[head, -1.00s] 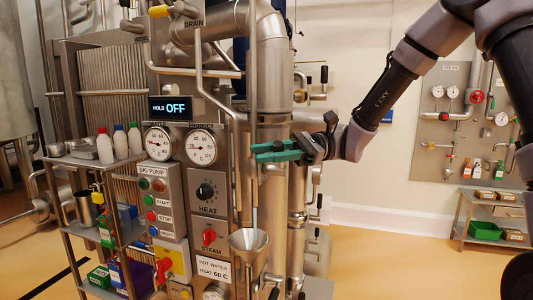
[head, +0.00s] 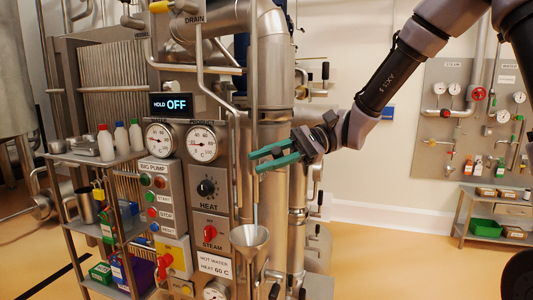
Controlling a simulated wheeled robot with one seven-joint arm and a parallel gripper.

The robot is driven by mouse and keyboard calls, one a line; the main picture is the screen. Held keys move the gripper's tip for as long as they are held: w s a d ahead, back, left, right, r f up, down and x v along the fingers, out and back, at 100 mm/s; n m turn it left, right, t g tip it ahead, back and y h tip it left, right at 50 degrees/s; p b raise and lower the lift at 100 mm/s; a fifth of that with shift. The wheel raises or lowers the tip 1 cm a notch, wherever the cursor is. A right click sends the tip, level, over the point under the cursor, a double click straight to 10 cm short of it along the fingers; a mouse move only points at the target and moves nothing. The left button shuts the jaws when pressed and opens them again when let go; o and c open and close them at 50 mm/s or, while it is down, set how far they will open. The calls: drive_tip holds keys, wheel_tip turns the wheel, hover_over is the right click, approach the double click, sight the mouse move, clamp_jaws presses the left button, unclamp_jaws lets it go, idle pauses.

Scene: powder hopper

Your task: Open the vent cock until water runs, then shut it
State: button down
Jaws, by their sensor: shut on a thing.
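My gripper (head: 254,162), with green fingers, is at the thin vertical pipe (head: 252,100) right of the gauges in the head view. It is shut on the vent cock, which the fingers mostly hide. The fingers slant down to the left. Below them, a thin pale-blue stream (head: 255,216) shows above the steel funnel (head: 249,237). It looks like water running from the pipe end into the funnel.
Left of the pipe are two dial gauges (head: 202,143), a HOLD OFF display (head: 170,105), and a panel with knobs and buttons. A shelf cart with bottles (head: 105,140) stands at left. Thick steel pipes (head: 273,75) rise behind the gripper. The floor at right is mostly clear.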

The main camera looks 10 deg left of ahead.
wheel_tip(320, 180, down, 6)
drive_tip(key=n+t+h, duration=0.2)
drive_tip(key=n+t, duration=0.3)
drive_tip(key=t, duration=0.1)
drive_tip(key=shift+s+d+t+h, duration=0.15)
drive_tip(key=shift+s+t+h, duration=0.15)
drive_tip(key=shift+h, duration=0.1)
drive_tip(key=shift+f, duration=0.2)
drive_tip(key=c, duration=0.7)
unclamp_jaws()
drive_tip(key=shift+o, duration=0.2)
drive_tip(key=shift+w+r, duration=0.1)
